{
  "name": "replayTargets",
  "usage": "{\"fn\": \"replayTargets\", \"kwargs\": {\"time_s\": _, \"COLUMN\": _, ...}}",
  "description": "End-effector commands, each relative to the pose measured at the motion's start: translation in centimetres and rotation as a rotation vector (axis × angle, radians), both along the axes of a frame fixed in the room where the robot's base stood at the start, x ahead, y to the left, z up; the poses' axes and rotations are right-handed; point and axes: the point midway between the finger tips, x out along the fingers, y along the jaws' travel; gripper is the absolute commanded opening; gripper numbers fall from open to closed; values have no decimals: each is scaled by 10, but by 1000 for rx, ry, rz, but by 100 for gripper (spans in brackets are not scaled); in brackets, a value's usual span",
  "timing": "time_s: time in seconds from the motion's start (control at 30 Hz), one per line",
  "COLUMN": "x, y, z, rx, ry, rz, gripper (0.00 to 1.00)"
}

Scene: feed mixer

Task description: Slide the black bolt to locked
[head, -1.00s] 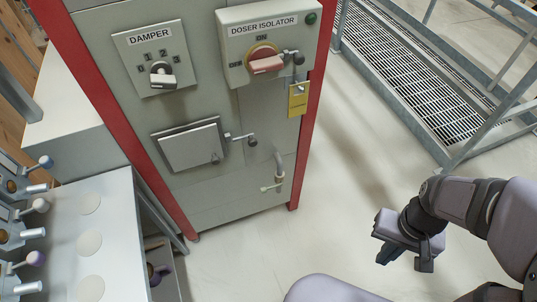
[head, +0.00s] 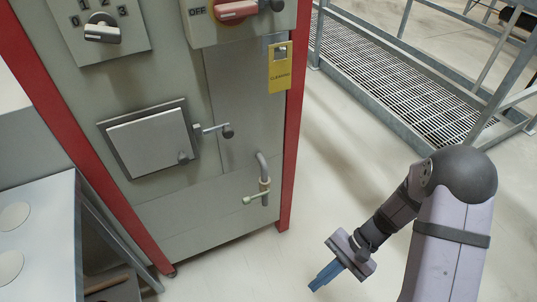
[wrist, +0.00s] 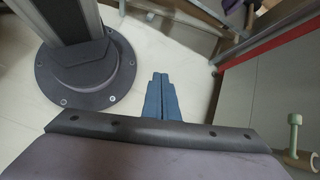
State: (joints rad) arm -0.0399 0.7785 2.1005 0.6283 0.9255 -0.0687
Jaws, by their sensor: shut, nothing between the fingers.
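A small bolt with a dark round knob (head: 228,131) sits on the cabinet front, just right of the square hatch door (head: 148,142). Its rod runs left toward the hatch edge. A second black knob (head: 277,5) shows at the top edge, right of the red isolator handle (head: 236,11); that unit is partly cut off. I see no locked marking by either. My gripper (head: 323,277) is shut and empty, low over the floor, right of and below the cabinet, apart from both knobs. Its blue fingers also show together in the wrist view (wrist: 160,77).
A yellow tag (head: 280,66) hangs on the cabinet's right side. A bent pipe with a pale green-tipped handle (head: 256,198) sticks out below. A damper dial (head: 102,29) is upper left. A grey table (head: 38,225) stands left, and a railed grating (head: 420,95) right. Floor before the cabinet is clear.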

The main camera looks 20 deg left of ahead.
Motion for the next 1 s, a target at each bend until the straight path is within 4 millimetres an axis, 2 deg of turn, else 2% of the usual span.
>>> {"fn": "replayTargets", "kwargs": {"time_s": 0.03, "x": 11, "y": 16, "z": -11, "rx": 51, "ry": 17, "rz": -48, "gripper": 0}}
{"fn": "replayTargets", "kwargs": {"time_s": 0.1, "x": 28, "y": 39, "z": -9, "rx": 135, "ry": 31, "rz": -116, "gripper": 0}}
{"fn": "replayTargets", "kwargs": {"time_s": 0.17, "x": 47, "y": 58, "z": -2, "rx": 214, "ry": 30, "rz": -171, "gripper": 0}}
{"fn": "replayTargets", "kwargs": {"time_s": 0.27, "x": 82, "y": 87, "z": 20, "rx": 361, "ry": 6, "rz": -255, "gripper": 0}}
{"fn": "replayTargets", "kwargs": {"time_s": 0.37, "x": 123, "y": 112, "z": 51, "rx": 527, "ry": -55, "rz": -324, "gripper": 0}}
{"fn": "replayTargets", "kwargs": {"time_s": 0.4, "x": 140, "y": 120, "z": 68, "rx": 597, "ry": -91, "rz": -348, "gripper": 0}}
{"fn": "replayTargets", "kwargs": {"time_s": 0.5, "x": 178, "y": 135, "z": 112, "rx": 778, "ry": -187, "rz": -395, "gripper": 0}}
{"fn": "replayTargets", "kwargs": {"time_s": 0.6, "x": 206, "y": 141, "z": 156, "rx": 950, "ry": -288, "rz": -428, "gripper": 0}}
{"fn": "replayTargets", "kwargs": {"time_s": 0.7, "x": 223, "y": 141, "z": 194, "rx": 1109, "ry": -388, "rz": -449, "gripper": 0}}
{"fn": "replayTargets", "kwargs": {"time_s": 0.8, "x": 225, "y": 138, "z": 219, "rx": 1228, "ry": -475, "rz": -437, "gripper": 0}}
{"fn": "replayTargets", "kwargs": {"time_s": 1.0, "x": 218, "y": 136, "z": 230, "rx": 1294, "ry": -566, "rz": -377, "gripper": 0}}
